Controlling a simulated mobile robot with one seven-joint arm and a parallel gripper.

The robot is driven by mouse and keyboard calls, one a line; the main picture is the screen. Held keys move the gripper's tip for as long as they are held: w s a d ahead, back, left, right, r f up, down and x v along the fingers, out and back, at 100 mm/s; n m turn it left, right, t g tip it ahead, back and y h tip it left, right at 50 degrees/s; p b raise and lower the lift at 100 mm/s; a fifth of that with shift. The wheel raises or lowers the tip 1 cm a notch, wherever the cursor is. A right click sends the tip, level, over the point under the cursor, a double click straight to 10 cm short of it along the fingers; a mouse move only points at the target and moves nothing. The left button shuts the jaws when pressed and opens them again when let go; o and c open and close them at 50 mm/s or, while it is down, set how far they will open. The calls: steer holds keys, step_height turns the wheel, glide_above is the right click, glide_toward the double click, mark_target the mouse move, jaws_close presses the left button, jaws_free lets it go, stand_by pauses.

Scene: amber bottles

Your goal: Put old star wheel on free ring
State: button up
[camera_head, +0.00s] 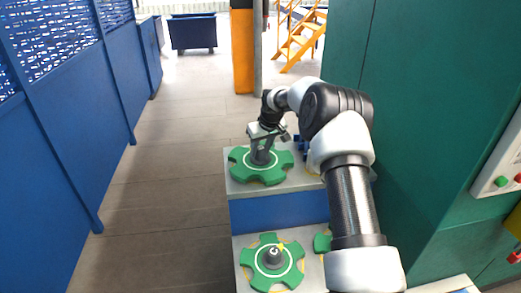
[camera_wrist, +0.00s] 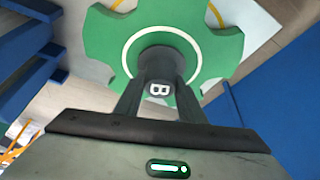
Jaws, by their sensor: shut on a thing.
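A green star wheel (camera_head: 259,175) with a white circle and a dark grey hub is at the far grey-topped stand (camera_head: 304,178). My gripper (camera_head: 262,156) is shut on its hub from above. In the wrist view the fingers (camera_wrist: 160,78) close on the hub, marked with what looks like a B, and the green wheel (camera_wrist: 220,45) spreads beyond them. I cannot tell whether the wheel rests on the top or hangs just above it. A second star wheel (camera_head: 290,276), with a lettered hub and a small yellow mark, sits on the nearer top.
Part of another green wheel (camera_head: 321,243) shows on the nearer top, mostly hidden by my arm. Yellow arcs (camera_wrist: 262,18) mark the pale surface in the wrist view. A green cabinet (camera_head: 420,130) stands close on the right. The floor at left is clear up to a blue fence (camera_head: 60,130).

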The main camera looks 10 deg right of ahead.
steer(key=shift+f+b, duration=0.25)
steer(key=shift+b, duration=0.1)
steer(key=o, duration=1.4)
steer(key=shift+s+f, duration=0.1)
steer(key=shift+f, duration=0.1)
steer(key=b+v, duration=0.1)
steer(key=v, duration=1.6)
steer(key=s+a+r+h, duration=0.1)
steer(key=s+a+r, duration=0.1)
steer(key=s+r, duration=0.7)
steer(key=s+r+m+t+p, duration=0.1)
steer(key=s+r+m+p, duration=0.15)
steer(key=s, duration=2.15)
steer(key=shift+m, duration=0.55)
steer(key=s+f, duration=0.1)
steer(key=s, duration=0.2)
steer(key=s+f, duration=0.1)
steer(key=s, duration=0.2)
steer(key=s+f, duration=0.1)
steer(key=s, duration=0.2)
steer(key=shift+s+f+b, duration=0.15)
steer(key=shift+s+b, duration=0.15)
steer(key=shift+b, duration=0.05)
